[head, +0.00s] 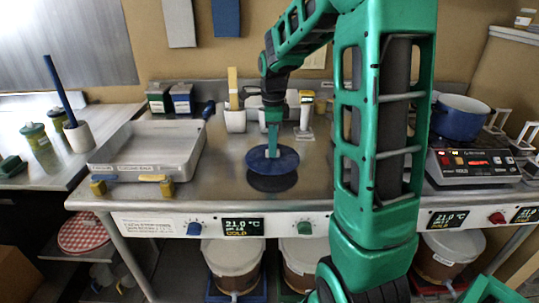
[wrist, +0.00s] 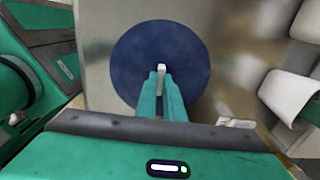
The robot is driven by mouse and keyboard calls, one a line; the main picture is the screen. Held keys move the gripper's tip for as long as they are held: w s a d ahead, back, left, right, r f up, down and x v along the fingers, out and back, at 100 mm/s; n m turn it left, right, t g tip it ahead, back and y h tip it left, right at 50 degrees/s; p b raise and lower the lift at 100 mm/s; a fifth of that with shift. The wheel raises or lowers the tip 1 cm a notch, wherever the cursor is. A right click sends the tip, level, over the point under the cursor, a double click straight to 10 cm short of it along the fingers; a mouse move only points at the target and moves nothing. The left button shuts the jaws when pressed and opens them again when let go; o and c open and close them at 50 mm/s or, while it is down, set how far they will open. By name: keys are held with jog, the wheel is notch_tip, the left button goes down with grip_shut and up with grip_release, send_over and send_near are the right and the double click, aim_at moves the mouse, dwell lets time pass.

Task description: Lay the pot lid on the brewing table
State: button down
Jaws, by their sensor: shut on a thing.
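The pot lid is a round dark blue disc (head: 284,161) with a pale knob, in the middle of the head view. My gripper (head: 272,148) points down and is shut on the lid's knob. The lid is level and seems to hang a little above the brewing table (head: 222,172), with a dark shadow or reflection just below it. In the wrist view the lid (wrist: 128,62) fills the centre and my gripper's fingers (wrist: 161,80) close on the white knob. The lid's exact height above the metal top cannot be told.
A shallow metal tray (head: 190,160) stands left of the lid. White holders (head: 235,121) with tools stand behind it. A blue pot (head: 459,118) sits on a hot plate (head: 472,166) at the right. The metal top around the lid is bare, and its front edge is close.

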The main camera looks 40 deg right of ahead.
jog(key=shift+f, duration=1.3)
jog(key=shift+a+f, duration=0.1)
jog(key=c, duration=1.9)
grip_release()
jog(key=shift+o, duration=0.2)
